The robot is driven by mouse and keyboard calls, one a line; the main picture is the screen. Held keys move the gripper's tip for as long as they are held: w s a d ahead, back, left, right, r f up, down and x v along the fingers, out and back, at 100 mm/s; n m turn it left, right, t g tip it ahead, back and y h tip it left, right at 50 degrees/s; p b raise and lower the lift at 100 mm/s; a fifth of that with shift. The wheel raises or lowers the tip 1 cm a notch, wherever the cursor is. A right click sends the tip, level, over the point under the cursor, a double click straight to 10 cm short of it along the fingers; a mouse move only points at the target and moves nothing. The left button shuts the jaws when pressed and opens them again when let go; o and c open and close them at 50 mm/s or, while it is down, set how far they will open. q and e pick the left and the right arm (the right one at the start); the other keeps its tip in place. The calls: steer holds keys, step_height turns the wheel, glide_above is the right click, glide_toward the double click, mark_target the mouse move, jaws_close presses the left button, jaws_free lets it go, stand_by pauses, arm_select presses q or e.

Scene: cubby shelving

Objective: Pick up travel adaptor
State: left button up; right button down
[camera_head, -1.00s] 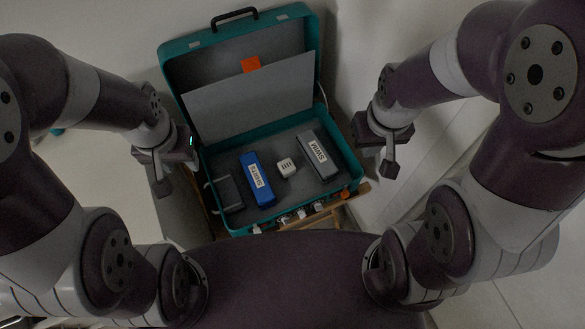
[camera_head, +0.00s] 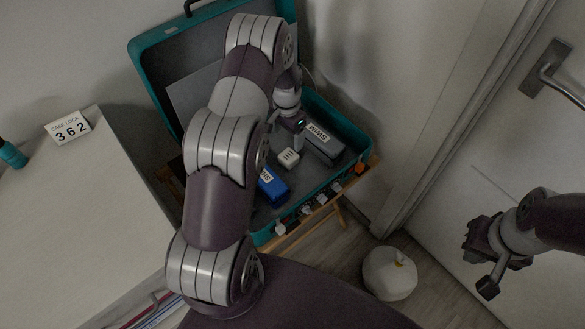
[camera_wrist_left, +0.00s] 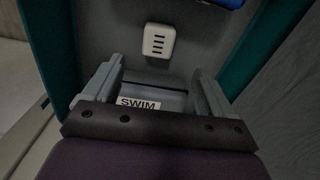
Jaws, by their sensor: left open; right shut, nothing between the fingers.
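The travel adaptor, a small white block with dark slots (camera_head: 288,157), lies in the open teal suitcase (camera_head: 360,142) between a blue box and a grey box. In the left wrist view the adaptor (camera_wrist_left: 158,40) sits just beyond my fingertips, unobstructed. My left gripper (camera_head: 297,141) is over the case, close to the adaptor. In the left wrist view the gripper (camera_wrist_left: 157,72) is open, its fingers spread wide with nothing held; the adaptor is ahead of the gap. My right gripper (camera_head: 487,283) is shut and empty at the far right, away from the case.
The grey SWIM box (camera_head: 322,146) lies right of the adaptor and shows below the fingers in the left wrist view. The blue box (camera_head: 273,187) is partly hidden by my left arm. A cabinet (camera_head: 75,200) stands left; a door (camera_head: 500,140) is right.

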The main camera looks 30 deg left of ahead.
mark_target(289, 155)
arm_select(q)
step_height(289, 155, down, 11)
steer(key=shift+d+r, duration=0.15)
steer(key=shift+r, duration=0.05)
steer(key=c, duration=1.1)
